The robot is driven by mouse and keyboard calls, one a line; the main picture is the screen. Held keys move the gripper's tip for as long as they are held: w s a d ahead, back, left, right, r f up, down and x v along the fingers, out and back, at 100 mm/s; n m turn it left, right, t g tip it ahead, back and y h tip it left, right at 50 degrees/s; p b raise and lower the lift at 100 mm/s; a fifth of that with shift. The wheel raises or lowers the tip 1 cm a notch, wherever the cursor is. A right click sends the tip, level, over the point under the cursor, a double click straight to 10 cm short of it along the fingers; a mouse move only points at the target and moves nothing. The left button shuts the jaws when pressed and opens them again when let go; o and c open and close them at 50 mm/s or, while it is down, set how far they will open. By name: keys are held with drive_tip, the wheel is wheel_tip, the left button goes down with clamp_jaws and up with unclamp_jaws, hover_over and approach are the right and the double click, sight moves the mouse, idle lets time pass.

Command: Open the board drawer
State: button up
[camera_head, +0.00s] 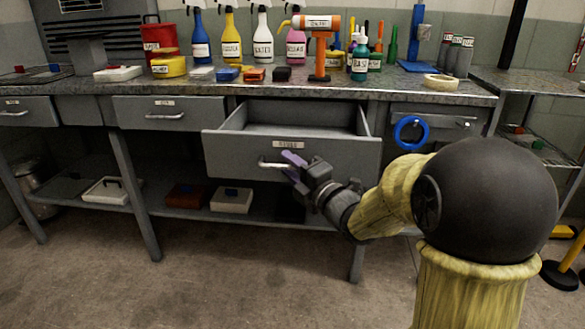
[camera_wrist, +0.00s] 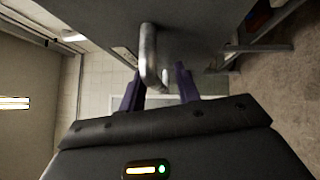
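The drawer (camera_head: 240,155) in the middle of the workbench is pulled out and its inside shows from above. The visible part of the inside looks empty. Its front has a small label (camera_head: 286,143) too blurred to read surely, and a metal bar handle (camera_head: 268,165). My gripper (camera_head: 293,165) is at the right part of this handle. In the wrist view the handle (camera_wrist: 148,55) runs between the two purple fingers of my gripper (camera_wrist: 158,85). The fingers stand apart, with the bar nearer the left finger and a gap to the right finger.
A closed drawer (camera_head: 165,113) is to the left, and a blue ring (camera_head: 411,131) hangs on the closed one to the right. Spray bottles, an orange hammer (camera_head: 318,50) and small boxes stand on the bench top. Boxes lie on the lower shelf. The floor in front is clear.

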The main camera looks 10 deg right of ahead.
drive_tip(key=b+v, duration=0.3)
drive_tip(key=v, duration=1.4)
drive_tip(key=shift+s, duration=0.2)
drive_tip(key=shift+d+f, duration=0.1)
drive_tip(key=shift+d, duration=0.05)
